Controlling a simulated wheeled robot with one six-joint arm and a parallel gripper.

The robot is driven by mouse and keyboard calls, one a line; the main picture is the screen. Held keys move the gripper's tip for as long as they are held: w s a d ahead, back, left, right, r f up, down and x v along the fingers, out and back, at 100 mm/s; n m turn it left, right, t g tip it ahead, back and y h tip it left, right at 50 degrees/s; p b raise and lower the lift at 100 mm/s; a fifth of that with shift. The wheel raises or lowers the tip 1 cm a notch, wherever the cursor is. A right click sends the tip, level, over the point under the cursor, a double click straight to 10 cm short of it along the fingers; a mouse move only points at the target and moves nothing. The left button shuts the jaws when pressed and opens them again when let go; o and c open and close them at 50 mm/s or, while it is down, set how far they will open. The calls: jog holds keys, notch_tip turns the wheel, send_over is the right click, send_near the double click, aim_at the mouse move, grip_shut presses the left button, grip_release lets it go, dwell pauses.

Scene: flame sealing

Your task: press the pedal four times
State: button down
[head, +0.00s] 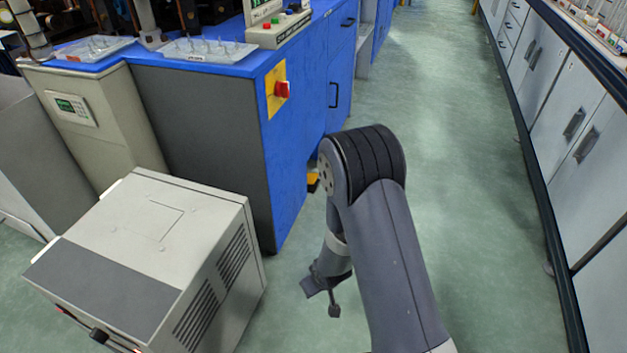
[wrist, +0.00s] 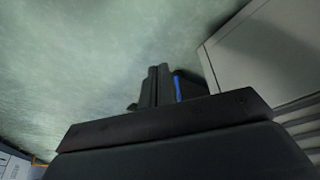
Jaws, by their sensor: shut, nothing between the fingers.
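A small yellow and dark object, probably the pedal (head: 313,182), sits on the floor at the foot of the blue cabinet in the head view. It is small there and partly hidden by my arm. My gripper (head: 333,303) hangs low over the green floor, apart from that object and nearer the camera. In the wrist view my gripper's dark fingers (wrist: 158,86) are together with nothing held, in front of bare floor. I cannot make out the pedal in the wrist view.
A grey-white box unit (head: 150,255) stands left of my gripper; a pale box (wrist: 270,55) shows in the wrist view. The blue cabinet (head: 305,105) with a red switch (head: 282,89) stands ahead. White drawers (head: 570,115) line the right. The aisle floor (head: 460,130) is clear.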

jog(key=s+a+f+n+y, duration=0.1)
jog(key=s+a+f, duration=0.1)
jog(key=f, duration=0.5)
jog(key=s+a+f+n+y, duration=0.1)
jog(key=s+a+f, duration=0.2)
jog(key=f, duration=0.5)
jog(key=shift+a+b, duration=0.35)
jog(key=shift+a, duration=0.5)
jog(key=shift+w, duration=0.1)
